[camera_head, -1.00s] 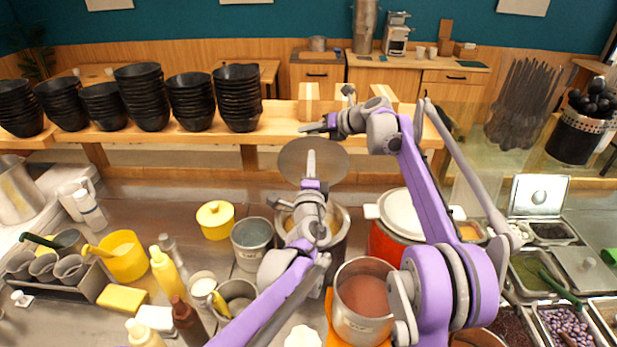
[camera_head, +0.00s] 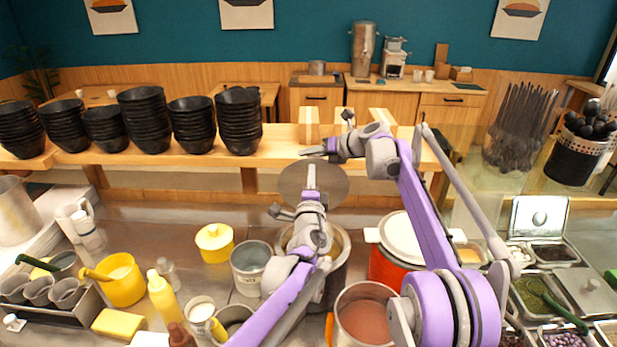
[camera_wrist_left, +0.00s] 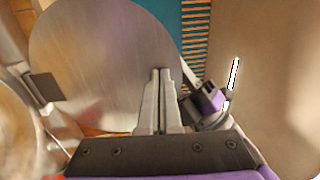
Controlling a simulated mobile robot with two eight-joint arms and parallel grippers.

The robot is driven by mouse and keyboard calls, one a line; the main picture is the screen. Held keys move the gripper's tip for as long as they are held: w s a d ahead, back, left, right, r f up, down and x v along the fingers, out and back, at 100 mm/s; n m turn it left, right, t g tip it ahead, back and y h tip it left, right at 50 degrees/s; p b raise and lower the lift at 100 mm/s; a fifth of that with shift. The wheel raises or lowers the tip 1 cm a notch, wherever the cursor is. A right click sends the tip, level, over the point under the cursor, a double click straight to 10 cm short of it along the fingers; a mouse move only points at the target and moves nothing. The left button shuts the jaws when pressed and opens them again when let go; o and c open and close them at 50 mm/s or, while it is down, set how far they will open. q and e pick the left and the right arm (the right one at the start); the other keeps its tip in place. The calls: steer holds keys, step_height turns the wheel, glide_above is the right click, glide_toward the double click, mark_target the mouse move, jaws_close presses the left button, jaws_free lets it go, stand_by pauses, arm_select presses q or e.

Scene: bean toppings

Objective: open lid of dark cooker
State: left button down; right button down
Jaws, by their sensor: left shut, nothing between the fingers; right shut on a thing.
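The dark cooker (camera_head: 335,285) stands at the middle of the counter, partly hidden behind my left arm. Its round metal lid (camera_head: 289,184) is raised off the opening and stands nearly upright above its back. The lid (camera_wrist_left: 90,60) fills much of the left wrist view. My left gripper (camera_head: 311,172) is shut and empty, its fingers pointing up in front of the lid; they also show in the left wrist view (camera_wrist_left: 160,88). My right gripper (camera_head: 313,152) is shut at the lid's top edge, seemingly on the lid. The exact grip is too small to see.
A red cooker with a white lid (camera_head: 408,238) stands close on the right. A steel pot (camera_head: 362,322) stands in front. A grey pot (camera_head: 250,266) and a yellow pot (camera_head: 214,243) are on the left. A wooden shelf with black bowls (camera_head: 240,120) runs behind.

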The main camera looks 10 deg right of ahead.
steer(key=c, duration=1)
jaws_free()
steer(key=shift+s+d+f, duration=0.15)
steer(key=shift+s+f, duration=0.05)
steer(key=shift+f, duration=0.3)
steer(key=shift+s+d+f, duration=0.15)
steer(key=shift+f, duration=0.3)
steer(key=shift+o, duration=1.2)
steer(key=shift+w+d, duration=0.15)
steer(key=shift+d, duration=0.15)
steer(key=o, duration=0.4)
arm_select(q)
steer(key=shift+w+d+f, duration=0.35)
arm_select(e)
steer(key=shift+a+r, duration=0.15)
arm_select(q)
steer(key=shift+d, duration=0.1)
arm_select(e)
steer(key=shift+w+a, duration=0.1)
steer(key=shift+w, duration=0.05)
steer(key=shift+r, duration=0.1)
